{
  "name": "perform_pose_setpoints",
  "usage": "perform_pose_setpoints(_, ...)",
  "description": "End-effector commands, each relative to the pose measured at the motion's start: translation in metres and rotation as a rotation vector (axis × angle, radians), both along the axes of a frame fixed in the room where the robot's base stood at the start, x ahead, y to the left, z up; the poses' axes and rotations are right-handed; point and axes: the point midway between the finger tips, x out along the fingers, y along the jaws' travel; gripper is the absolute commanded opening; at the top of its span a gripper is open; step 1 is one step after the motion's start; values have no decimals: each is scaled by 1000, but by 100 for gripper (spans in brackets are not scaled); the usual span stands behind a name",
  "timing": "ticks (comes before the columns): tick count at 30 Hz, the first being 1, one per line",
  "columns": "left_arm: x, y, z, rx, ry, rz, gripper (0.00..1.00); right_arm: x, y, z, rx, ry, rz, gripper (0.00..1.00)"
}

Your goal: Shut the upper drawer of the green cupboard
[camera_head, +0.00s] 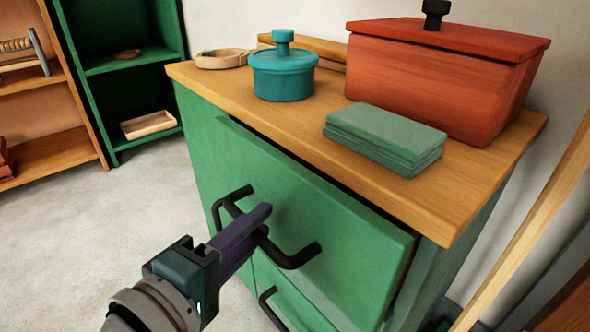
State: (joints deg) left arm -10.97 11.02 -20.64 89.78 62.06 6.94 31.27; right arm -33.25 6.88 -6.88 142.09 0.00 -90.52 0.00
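The green cupboard (196,152) has a light wooden top. Its upper drawer (345,235) stands a little way out, with a dark gap under the top along its upper edge. A black bar handle (293,261) is on the drawer front. My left gripper (262,222) is at this handle, its purple fingers crossing the middle of the bar and hiding part of it. The fingers look close together; whether they are clamped on the bar is not clear. My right gripper is not in view.
On the cupboard top stand a teal lidded pot (283,77), a stack of green slabs (385,138), a red lidded box (440,82) and a round wooden dish (222,59). A lower handle (269,308) sticks out below. Open floor (95,235) lies left.

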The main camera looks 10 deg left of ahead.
Motion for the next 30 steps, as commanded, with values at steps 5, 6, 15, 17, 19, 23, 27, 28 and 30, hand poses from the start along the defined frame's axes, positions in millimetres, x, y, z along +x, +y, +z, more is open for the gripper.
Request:
perform_pose_setpoints(5,0,0,0,0,0,0,6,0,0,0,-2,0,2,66)
perform_pose_setpoints(6,0,0,0,0,0,0,1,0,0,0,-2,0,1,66)
perform_pose_setpoints(15,0,0,0,0,0,0,0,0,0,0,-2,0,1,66)
perform_pose_setpoints(17,0,0,0,0,0,0,0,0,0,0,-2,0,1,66)
perform_pose_setpoints(19,0,0,0,0,0,0,0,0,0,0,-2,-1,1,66)
perform_pose_setpoints(23,0,0,0,0,0,0,0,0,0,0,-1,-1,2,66)
perform_pose_setpoints(27,0,0,0,0,0,0,0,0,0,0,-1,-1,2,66)
perform_pose_setpoints(28,0,0,0,0,0,0,0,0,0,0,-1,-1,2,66)
perform_pose_setpoints(30,0,0,0,0,0,0,0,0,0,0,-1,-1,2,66)
